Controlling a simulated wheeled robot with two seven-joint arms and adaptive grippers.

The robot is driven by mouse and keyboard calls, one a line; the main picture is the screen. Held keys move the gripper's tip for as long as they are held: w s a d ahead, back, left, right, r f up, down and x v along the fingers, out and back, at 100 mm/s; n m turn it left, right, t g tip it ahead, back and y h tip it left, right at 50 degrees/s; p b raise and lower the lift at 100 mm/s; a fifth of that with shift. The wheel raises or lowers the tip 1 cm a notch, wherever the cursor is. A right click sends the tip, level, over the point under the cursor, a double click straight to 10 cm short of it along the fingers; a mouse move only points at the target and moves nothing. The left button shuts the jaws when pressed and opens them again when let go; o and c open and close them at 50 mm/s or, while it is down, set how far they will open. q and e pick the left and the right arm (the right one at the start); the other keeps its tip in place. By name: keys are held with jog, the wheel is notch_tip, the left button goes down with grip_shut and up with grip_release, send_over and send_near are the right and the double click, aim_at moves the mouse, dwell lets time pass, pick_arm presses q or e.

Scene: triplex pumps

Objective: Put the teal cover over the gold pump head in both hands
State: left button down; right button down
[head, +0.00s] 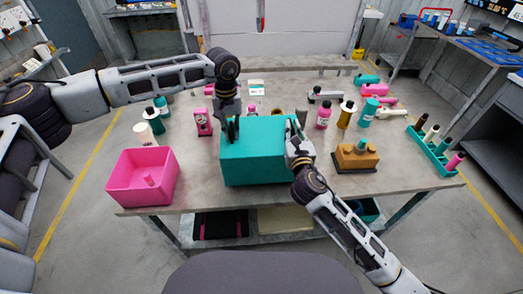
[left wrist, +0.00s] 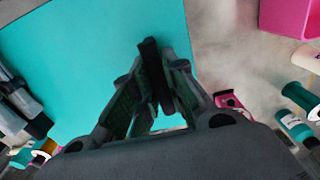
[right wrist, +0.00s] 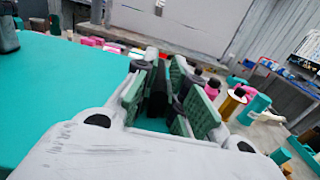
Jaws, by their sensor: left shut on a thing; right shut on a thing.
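The teal cover (head: 262,165) is a large box shape at the middle front of the table. It fills much of the left wrist view (left wrist: 85,60) and the left of the right wrist view (right wrist: 60,95). My left gripper (head: 231,130) is shut on a dark grip at the cover's left side. My right gripper (head: 293,138) is shut on a similar dark grip at its right side. I cannot tell whether the cover's underside touches the table. The gold pump head (head: 357,157) sits on a dark base to the right of the cover, uncovered, with a small teal piece on top.
An open pink bin (head: 128,190) with a pink item inside stands at the front left. A teal rack (head: 432,153) with several bottles stands at the right. Bottles and pump parts crowd behind the cover. Bare table lies between the gold pump head and the rack.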

pick_arm(q)
jog(key=shift+a+r+p, duration=0.1)
jog(key=shift+r+p, duration=0.35)
jog(key=shift+r, duration=0.15)
pick_arm(e)
jog(key=shift+d+r, duration=0.1)
jog(key=shift+r, duration=0.55)
